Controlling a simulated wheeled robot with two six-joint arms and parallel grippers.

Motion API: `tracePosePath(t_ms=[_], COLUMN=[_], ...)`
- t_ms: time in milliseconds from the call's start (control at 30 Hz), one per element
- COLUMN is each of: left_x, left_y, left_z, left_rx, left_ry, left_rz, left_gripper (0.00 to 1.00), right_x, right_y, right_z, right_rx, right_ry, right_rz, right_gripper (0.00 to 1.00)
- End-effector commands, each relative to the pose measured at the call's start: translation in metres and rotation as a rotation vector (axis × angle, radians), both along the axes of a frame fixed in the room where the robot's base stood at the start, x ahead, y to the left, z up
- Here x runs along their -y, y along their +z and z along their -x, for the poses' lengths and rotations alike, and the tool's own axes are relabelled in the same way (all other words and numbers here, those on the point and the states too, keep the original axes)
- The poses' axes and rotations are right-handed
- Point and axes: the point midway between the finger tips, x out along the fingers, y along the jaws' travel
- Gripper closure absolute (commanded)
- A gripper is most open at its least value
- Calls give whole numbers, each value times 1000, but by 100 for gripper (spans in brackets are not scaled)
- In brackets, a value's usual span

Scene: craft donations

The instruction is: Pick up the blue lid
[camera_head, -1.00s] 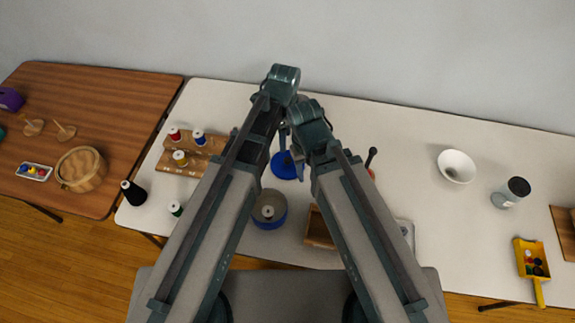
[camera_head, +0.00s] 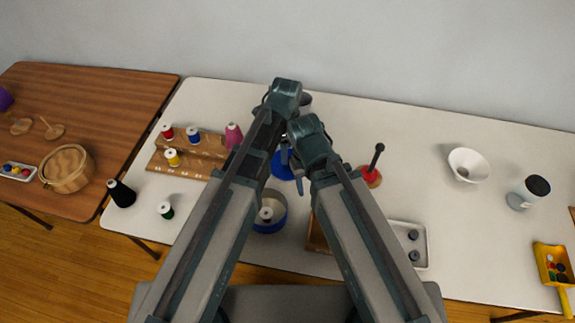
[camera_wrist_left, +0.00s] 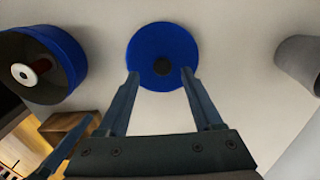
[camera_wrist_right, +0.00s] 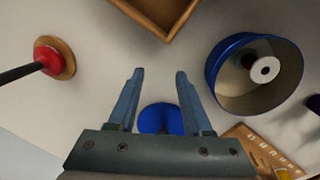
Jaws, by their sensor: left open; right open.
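The blue lid (camera_head: 281,166) is a flat round disc with a dark knob, lying on the white table. My arms partly cover it in the head view. In the left wrist view the lid (camera_wrist_left: 148,42) is whole, and its knob shows between the tips of my open, empty left gripper (camera_wrist_left: 161,76). I cannot tell its exact height above the lid. In the right wrist view the lid (camera_wrist_right: 158,112) shows partly behind the base of my right gripper (camera_wrist_right: 159,74), which is open and empty; its fingertips point away from the lid.
A blue tin (camera_head: 281,219) holding a spool stands nearer me. A spool rack (camera_head: 198,157) stands left. The table around the white bowl (camera_head: 469,165) is largely clear.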

Motion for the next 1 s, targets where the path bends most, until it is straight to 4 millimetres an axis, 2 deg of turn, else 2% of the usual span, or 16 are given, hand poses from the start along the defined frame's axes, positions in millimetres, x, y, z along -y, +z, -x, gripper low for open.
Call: tracePosePath(t_ms=[33,200,533,567,900,1000], left_x=[2,3,3,3,3,3], left_y=[-13,-33,-36,-36,-36,-36], left_z=[-2,-3,-3,-3,-3,-3], left_rx=[0,0,0,0,0,0], left_ry=[0,0,0,0,0,0], left_rz=[0,0,0,0,0,0], left_gripper=[33,33,33,36,98,100], right_x=[0,0,0,0,0,0], right_y=[-13,-33,-36,-36,-36,-36], right_z=[0,0,0,0,0,0], right_rx=[0,0,0,0,0,0], right_ry=[0,0,1,1,0,0], right_rz=[0,0,0,0,0,0], right_gripper=[50,50,50,50,50,50])
